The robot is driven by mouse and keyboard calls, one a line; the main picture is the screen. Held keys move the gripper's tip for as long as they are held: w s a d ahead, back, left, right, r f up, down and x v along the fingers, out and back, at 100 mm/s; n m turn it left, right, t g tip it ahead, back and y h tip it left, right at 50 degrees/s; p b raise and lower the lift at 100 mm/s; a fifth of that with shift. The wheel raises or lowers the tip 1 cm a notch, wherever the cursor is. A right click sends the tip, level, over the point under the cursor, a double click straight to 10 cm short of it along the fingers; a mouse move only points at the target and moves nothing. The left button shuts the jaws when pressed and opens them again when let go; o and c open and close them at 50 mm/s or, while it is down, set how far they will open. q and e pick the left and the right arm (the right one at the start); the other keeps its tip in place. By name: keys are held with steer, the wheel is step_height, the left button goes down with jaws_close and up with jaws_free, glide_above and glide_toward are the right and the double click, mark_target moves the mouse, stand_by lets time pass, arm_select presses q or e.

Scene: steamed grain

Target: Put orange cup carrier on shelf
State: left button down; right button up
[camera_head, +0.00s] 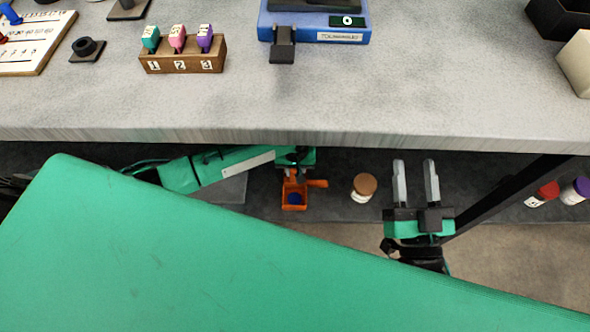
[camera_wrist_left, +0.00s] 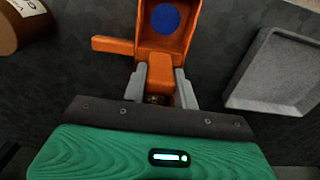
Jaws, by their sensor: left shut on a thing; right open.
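The orange cup carrier (camera_head: 287,196) is low under the counter in the head view, over the dark lower shelf (camera_head: 335,207). It has a blue round spot inside and a handle. In the left wrist view the carrier (camera_wrist_left: 122,47) is at the top centre. My left gripper (camera_wrist_left: 160,85) is shut on its orange grip piece, with a grey finger on each side. Whether the carrier touches the shelf I cannot tell. My right gripper (camera_head: 415,175) is open and empty, to the right of the carrier, its fingers pointing up in the picture.
A brown-capped jar (camera_head: 363,187) stands just right of the carrier. A grey tray (camera_wrist_left: 280,70) lies on its other side. Red-capped (camera_head: 543,194) and purple-capped (camera_head: 575,191) bottles are at far right. The grey counter (camera_head: 330,105) overhangs the shelf; a dark post (camera_head: 510,195) is at right.

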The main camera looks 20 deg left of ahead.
arm_select(q)
steer(key=c, duration=1.1)
jaws_free()
